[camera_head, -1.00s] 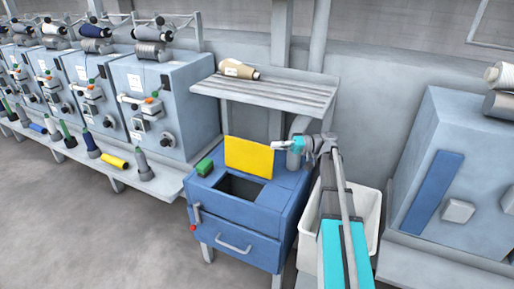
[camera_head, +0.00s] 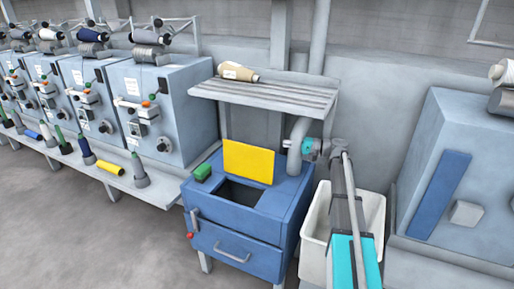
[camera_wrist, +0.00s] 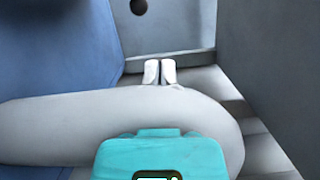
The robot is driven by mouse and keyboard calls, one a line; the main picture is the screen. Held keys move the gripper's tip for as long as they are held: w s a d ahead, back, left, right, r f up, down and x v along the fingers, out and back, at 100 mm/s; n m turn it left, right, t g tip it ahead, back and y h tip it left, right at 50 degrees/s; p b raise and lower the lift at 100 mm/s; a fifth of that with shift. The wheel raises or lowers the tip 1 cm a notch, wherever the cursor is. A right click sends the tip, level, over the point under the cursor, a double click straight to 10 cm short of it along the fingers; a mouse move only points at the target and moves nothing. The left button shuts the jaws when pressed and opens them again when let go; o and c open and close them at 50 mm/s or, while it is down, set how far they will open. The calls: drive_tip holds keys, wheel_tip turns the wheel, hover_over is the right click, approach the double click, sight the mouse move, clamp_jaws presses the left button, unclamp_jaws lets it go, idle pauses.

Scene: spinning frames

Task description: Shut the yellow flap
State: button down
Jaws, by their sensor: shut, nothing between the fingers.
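The yellow flap (camera_head: 248,162) stands upright at the back of the opening in the top of the blue cabinet (camera_head: 235,217). The dark opening (camera_head: 240,193) is uncovered in front of it. My gripper's teal body shows right of the flap, by the bent grey pipe (camera_head: 297,148); its fingertips are hidden in the head view. In the wrist view my gripper (camera_wrist: 160,72) has its two pale fingertips together, empty. The pipe (camera_wrist: 60,125) crosses the wrist view and hides part of the fingers. The flap is not in the wrist view; my gripper is apart from it.
A slatted shelf (camera_head: 270,95) with a tan cone (camera_head: 236,72) is above and behind. A white bin (camera_head: 314,230) stands right of the cabinet. Spinning machines line the left; open floor lies in front.

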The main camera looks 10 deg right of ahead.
sight(250, 159)
drive_tip(key=shift+w+a, duration=0.1)
drive_tip(key=shift+a, duration=0.1)
drive_tip(key=a, duration=1.1)
drive_tip(key=shift+w+a+r, duration=0.25)
drive_tip(key=shift+r, duration=0.05)
idle(0.4)
drive_tip(key=shift+a+p, duration=0.15)
drive_tip(key=shift+p, duration=0.15)
